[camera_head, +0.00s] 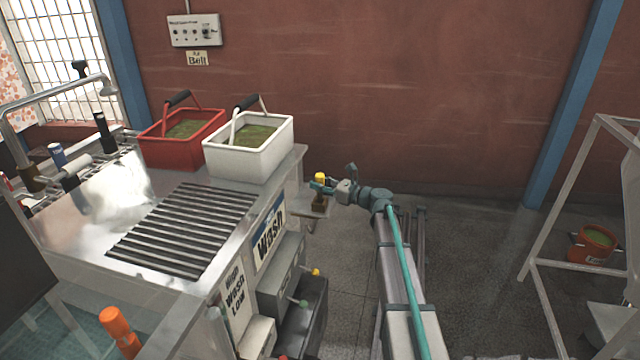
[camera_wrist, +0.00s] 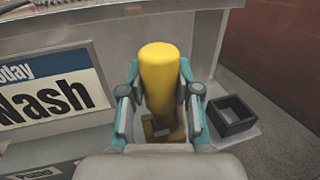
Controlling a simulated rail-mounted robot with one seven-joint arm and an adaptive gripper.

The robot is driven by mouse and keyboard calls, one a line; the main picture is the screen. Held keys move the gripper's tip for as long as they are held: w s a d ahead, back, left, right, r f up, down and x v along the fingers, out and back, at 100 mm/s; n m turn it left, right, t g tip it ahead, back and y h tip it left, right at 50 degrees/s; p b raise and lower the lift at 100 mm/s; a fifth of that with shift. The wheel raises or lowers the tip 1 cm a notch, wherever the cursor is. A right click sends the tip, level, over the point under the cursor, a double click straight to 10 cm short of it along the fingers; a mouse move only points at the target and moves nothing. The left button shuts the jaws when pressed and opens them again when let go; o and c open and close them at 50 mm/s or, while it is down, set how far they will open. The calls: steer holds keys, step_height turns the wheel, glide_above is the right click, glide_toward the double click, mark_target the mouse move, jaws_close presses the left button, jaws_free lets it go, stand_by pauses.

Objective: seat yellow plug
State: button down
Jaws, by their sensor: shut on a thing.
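The yellow plug (camera_wrist: 160,75) is a smooth cylinder with a rounded top, upright between the teal fingers of my gripper (camera_wrist: 159,88) in the wrist view. My gripper is shut on it from both sides. In the head view the yellow plug (camera_head: 320,176) shows small at the end of my arm, beside the steel bench's right end. A brownish-gold fitting (camera_wrist: 163,128) shows just below the plug in the wrist view. The plug's lower end is hidden, so I cannot tell whether it touches the fitting.
A dark, open square holder (camera_wrist: 233,117) sits right of the plug on a small shelf. The bench front with the "Wash" sign (camera_head: 269,236) stands close on the left. White (camera_head: 249,158) and red (camera_head: 160,150) tubs stand on the bench.

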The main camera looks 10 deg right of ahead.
mark_target(320, 198)
steer(key=shift+f+b, duration=0.8)
steer(key=shift+f, duration=1.2)
steer(key=c, duration=0.7)
jaws_free()
steer(key=v, duration=1.2)
